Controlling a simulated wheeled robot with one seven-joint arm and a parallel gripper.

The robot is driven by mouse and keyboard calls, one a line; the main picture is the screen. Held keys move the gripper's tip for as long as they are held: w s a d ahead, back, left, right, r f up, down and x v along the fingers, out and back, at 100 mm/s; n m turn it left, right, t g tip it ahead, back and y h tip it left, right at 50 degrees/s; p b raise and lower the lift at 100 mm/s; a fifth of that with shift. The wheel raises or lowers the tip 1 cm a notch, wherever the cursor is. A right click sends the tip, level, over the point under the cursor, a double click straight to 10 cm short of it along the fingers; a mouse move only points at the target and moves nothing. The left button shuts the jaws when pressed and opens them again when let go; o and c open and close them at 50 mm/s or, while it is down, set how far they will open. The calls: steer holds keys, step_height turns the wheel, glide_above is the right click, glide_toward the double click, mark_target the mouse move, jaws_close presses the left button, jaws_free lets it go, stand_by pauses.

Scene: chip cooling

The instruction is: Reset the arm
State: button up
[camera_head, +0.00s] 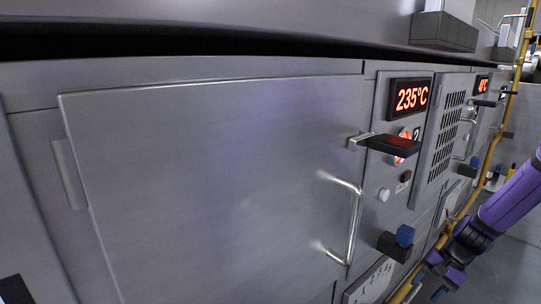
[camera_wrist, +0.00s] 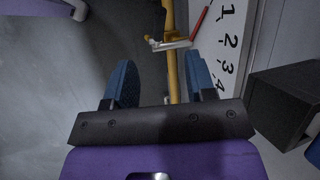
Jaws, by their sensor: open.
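My gripper (camera_wrist: 162,82) shows in the wrist view with its two blue fingers wide apart and nothing between them. Beyond the fingers are the floor and a yellow pipe (camera_wrist: 173,60). In the head view my purple arm comes in from the right edge, and my gripper (camera_head: 428,290) is low at the lower right, near the yellow pipe. Its fingertips are small and partly hidden there.
A large closed metal door (camera_head: 220,180) with a bar handle (camera_head: 354,222) fills the head view. Right of it are a display (camera_head: 408,97) reading 235°C and a dark latch (camera_head: 390,144). A dark box (camera_wrist: 285,105) stands close right of my gripper, beside a numbered panel (camera_wrist: 228,45).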

steer(key=s+a+r+n+t+h, duration=0.1)
steer(key=a+r+n+h, duration=0.15)
steer(key=r, duration=0.55)
steer(key=s+a+r+n+h, duration=0.1)
steer(key=s+a+r, duration=0.15)
steer(key=r, duration=0.55)
steer(key=s+a+r+n+t+h, duration=0.1)
steer(key=a+r+n+h, duration=0.15)
steer(key=r, duration=0.55)
steer(key=s+a+r+n+t, duration=0.1)
steer(key=s+a+r, duration=0.2)
steer(key=s+r, duration=0.3)
steer(key=s+a+r+n+t, duration=0.2)
steer(key=s+r, duration=0.4)
steer(key=s, duration=0.2)
steer(key=shift+a+r+t, duration=0.2)
steer(key=shift+a+t, duration=0.1)
steer(key=shift+a, duration=0.1)
